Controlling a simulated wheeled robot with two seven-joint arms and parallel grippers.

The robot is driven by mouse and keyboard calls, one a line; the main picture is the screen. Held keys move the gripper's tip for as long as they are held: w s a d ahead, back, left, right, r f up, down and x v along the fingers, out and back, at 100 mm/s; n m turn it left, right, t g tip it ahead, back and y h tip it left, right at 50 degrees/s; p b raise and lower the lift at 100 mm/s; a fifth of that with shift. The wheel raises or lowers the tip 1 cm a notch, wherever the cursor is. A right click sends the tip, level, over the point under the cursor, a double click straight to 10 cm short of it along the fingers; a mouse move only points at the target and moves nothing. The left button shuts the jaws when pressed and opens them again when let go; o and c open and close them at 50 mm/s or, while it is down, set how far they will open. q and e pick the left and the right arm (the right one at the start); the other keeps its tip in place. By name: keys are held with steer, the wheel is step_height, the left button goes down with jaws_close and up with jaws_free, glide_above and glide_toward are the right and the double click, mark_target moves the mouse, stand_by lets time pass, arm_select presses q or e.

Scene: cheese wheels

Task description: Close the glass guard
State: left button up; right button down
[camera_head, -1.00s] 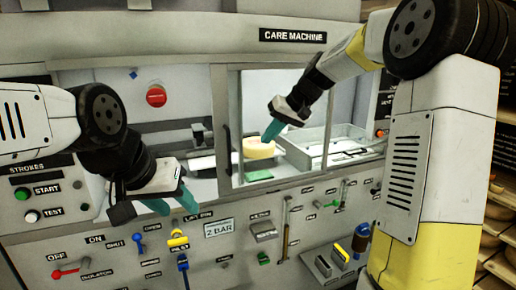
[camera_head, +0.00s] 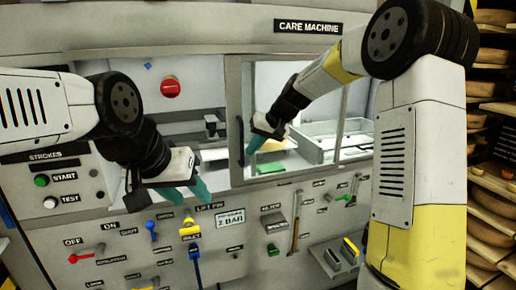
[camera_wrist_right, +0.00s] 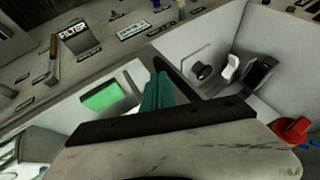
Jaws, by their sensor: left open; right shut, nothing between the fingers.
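The glass guard (camera_head: 234,95) is a grey-framed clear panel over the right part of the machine's opening; the left part of the opening is uncovered. Its dark vertical handle (camera_head: 240,142) is on its left frame post. My right gripper (camera_head: 250,151) has its teal fingers together just right of the handle, with nothing between them. In the right wrist view the fingers (camera_wrist_right: 158,92) are beside the dark handle bar (camera_wrist_right: 176,72); I cannot tell whether they touch. My left gripper (camera_head: 196,190) is open and empty in front of the panel, below the uncovered opening.
Behind the glass are a pale cheese wheel (camera_head: 272,146), partly hidden by my right gripper, a green pad (camera_head: 270,167) and a grey tray (camera_head: 318,141). A red button (camera_head: 170,87) is at upper left. Levers and switches crowd the lower panel (camera_head: 225,262). Cheese shelves (camera_head: 493,140) stand at right.

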steer(key=s+a, duration=0.4)
steer(key=a, duration=0.9)
steer(key=s+a, duration=0.5)
steer(key=a, duration=0.8)
steer(key=s+a, duration=0.5)
steer(key=a, duration=0.8)
steer(key=shift+s, duration=0.2)
steer(key=shift+r, duration=0.1)
